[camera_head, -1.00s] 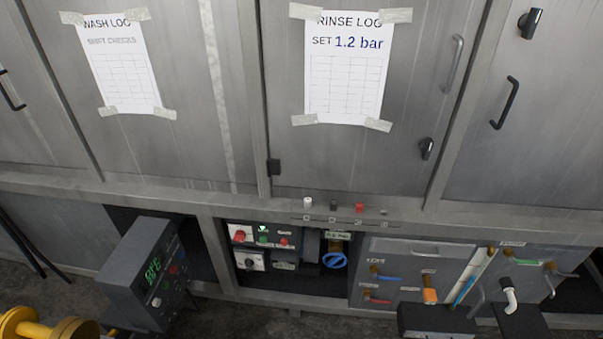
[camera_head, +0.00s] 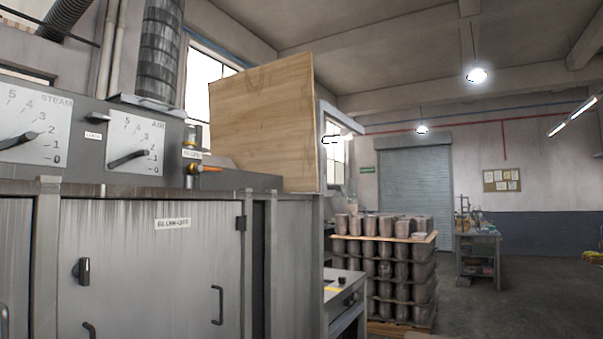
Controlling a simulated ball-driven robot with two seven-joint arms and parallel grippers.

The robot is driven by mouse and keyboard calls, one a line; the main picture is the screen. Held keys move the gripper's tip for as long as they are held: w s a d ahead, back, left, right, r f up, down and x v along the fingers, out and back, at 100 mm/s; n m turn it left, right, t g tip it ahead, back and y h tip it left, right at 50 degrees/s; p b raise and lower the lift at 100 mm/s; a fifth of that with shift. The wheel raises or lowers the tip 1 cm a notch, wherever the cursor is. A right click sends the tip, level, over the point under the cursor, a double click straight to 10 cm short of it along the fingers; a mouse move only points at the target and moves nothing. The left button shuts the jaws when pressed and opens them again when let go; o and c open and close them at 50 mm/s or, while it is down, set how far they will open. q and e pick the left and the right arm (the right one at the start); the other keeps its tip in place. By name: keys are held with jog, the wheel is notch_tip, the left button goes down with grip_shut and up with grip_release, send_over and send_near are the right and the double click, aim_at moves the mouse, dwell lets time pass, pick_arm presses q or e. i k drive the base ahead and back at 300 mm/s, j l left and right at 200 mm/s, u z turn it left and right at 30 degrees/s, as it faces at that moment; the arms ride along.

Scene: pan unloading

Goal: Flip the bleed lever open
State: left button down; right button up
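A small orange lever (camera_head: 209,169) sits on a fitting on top of the grey machine, right of the AIR dial. It points to the right and looks roughly level. A small white label (camera_head: 192,154) stands just above it; its lettering is too small to read surely, so I cannot be certain this is the bleed lever. Neither of my grippers is in view.
The STEAM dial (camera_head: 32,130) and AIR dial (camera_head: 136,141) are on the machine's upper panel. Below is a grey cabinet door (camera_head: 150,270) with black handles. A wooden board (camera_head: 262,125) stands behind the lever. Stacked pans (camera_head: 385,265) and open floor are to the right.

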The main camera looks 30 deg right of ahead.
aim_at(198, 168)
jog(key=i+z, duration=0.3)
jog(key=i, duration=0.15)
jog(key=i+z, duration=0.3)
jog(key=i+j, duration=0.05)
jog(key=i, duration=0.05)
